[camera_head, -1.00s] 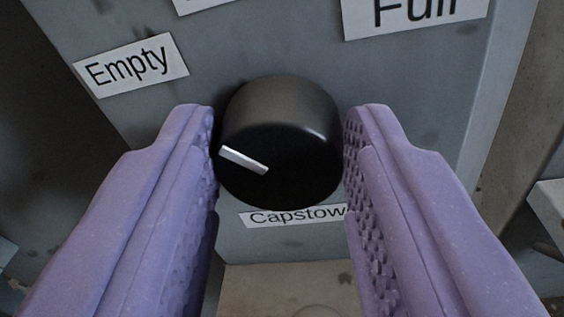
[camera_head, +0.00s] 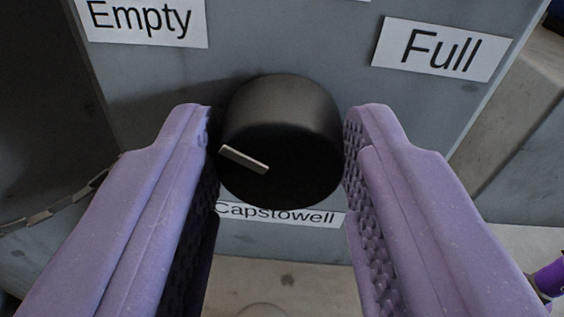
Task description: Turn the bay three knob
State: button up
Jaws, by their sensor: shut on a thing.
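The black round knob (camera_head: 280,140) stands out from a grey panel (camera_head: 290,50) in the middle of the view. Its white pointer line (camera_head: 244,159) points left and slightly up in the picture. My gripper (camera_head: 280,150) has its two purple textured fingers on the left and right sides of the knob, shut on it. An "Empty" label (camera_head: 148,18) is on the panel at upper left, and a "Full" label (camera_head: 440,50) is at upper right. A "Capstowell" label (camera_head: 280,214) sits just below the knob, partly hidden at its left end.
A pale surface (camera_head: 285,275) lies below the panel. A chain-like strip (camera_head: 60,205) runs at the left against a dark area. A purple object (camera_head: 549,279) shows at the lower right edge, partly cut off. The panel's right edge is in view.

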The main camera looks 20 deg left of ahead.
jog(key=shift+f, duration=0.1)
jog(key=o, duration=1)
jog(key=shift+o, duration=0.2)
jog(key=p+v, duration=0.2)
jog(key=v, duration=0.5)
jog(key=shift+s+d+p, duration=0.2)
jog(key=shift+s+p, duration=0.2)
jog(key=shift+s, duration=0.1)
